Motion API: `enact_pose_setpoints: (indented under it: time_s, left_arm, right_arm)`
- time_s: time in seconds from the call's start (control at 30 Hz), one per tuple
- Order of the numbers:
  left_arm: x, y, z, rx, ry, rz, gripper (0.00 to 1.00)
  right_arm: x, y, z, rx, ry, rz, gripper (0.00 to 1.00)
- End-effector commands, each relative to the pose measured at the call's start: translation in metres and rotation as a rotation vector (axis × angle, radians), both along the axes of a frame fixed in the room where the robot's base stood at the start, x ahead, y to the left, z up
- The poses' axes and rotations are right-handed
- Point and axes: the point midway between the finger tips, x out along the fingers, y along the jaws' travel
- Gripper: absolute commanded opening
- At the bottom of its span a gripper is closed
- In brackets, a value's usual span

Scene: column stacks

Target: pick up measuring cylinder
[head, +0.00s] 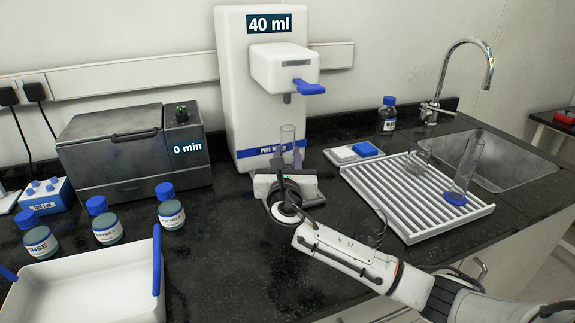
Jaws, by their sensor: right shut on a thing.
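A clear measuring cylinder (287,135) stands upright in front of the white water dispenser (238,80), below its spout. My right gripper (287,160), reaching in from the lower right, is shut on this cylinder, with one finger on each side. The cylinder's lower part is hidden behind the gripper body, so I cannot tell whether its base touches the counter. My left gripper is not in view.
A beaker (417,160) stands on the rack, beside the sink (500,160). A small scale with a blue top (365,149) is right of the dispenser. Several blue-capped bottles (106,226), a white tray (85,275) and a grey bath (115,150) fill the left.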

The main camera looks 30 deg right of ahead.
Motion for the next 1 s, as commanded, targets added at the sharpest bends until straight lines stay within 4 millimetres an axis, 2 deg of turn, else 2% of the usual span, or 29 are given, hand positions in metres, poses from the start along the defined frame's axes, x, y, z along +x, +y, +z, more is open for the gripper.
enact_pose_setpoints:
  time_s: [0.37,0.77,1.0]
  left_arm:
    - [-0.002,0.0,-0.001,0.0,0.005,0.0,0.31]
    - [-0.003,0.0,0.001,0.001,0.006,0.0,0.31]
    - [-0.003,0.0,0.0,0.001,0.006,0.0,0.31]
  right_arm:
    - [0.0,0.0,0.007,-0.001,-0.002,0.0,0.0]
    - [0.0,0.0,0.039,0.001,-0.004,0.0,0.0]
    - [-0.023,0.017,0.036,0.0,-0.001,0.002,0.0]
